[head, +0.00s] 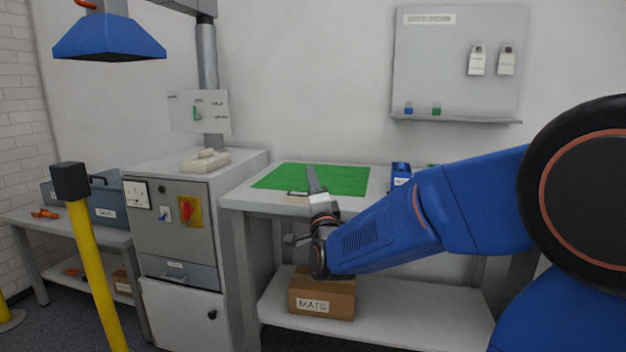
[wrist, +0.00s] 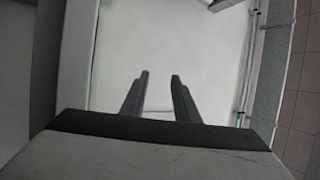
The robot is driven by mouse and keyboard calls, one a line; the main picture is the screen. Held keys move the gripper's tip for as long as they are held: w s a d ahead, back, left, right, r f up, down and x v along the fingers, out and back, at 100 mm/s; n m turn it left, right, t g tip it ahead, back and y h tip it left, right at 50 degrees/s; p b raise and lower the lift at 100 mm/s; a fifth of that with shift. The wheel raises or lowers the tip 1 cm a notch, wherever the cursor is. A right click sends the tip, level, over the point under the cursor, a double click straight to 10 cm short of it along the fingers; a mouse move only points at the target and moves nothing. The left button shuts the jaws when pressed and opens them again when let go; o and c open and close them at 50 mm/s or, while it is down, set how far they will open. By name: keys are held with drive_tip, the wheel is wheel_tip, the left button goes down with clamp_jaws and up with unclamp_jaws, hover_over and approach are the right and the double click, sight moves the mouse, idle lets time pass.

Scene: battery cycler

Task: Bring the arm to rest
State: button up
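My gripper (head: 312,172) shows in front of the green mat (head: 345,180) on the white bench. In the wrist view my gripper (wrist: 159,76) has its two dark fingers apart, with nothing between them. A pale surface fills the view beyond the fingertips. I cannot tell from these views how far the fingers are from the bench or mat.
A grey cabinet (head: 170,240) with a red switch stands left of the bench (head: 236,202). A MATS box (head: 342,297) sits on the lower shelf. A yellow post (head: 92,270) stands at front left. A small blue item (head: 400,172) stands at the bench's back right.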

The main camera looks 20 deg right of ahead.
idle(0.4)
drive_tip(key=s+a+f+n+g+y, duration=0.2)
drive_tip(key=s+f+n+g+y, duration=0.2)
drive_tip(key=s+f+n+g, duration=0.7)
drive_tip(key=s+d+f+n+g, duration=0.1)
drive_tip(key=s+f+n+g, duration=0.2)
drive_tip(key=s, duration=1)
drive_tip(key=s+f+n+g, duration=0.3)
drive_tip(key=s+f, duration=0.5)
drive_tip(key=s, duration=0.5)
drive_tip(key=shift+d+f+n+g, duration=0.3)
drive_tip(key=shift+d+f+n, duration=0.05)
drive_tip(key=shift+f+n, duration=0.05)
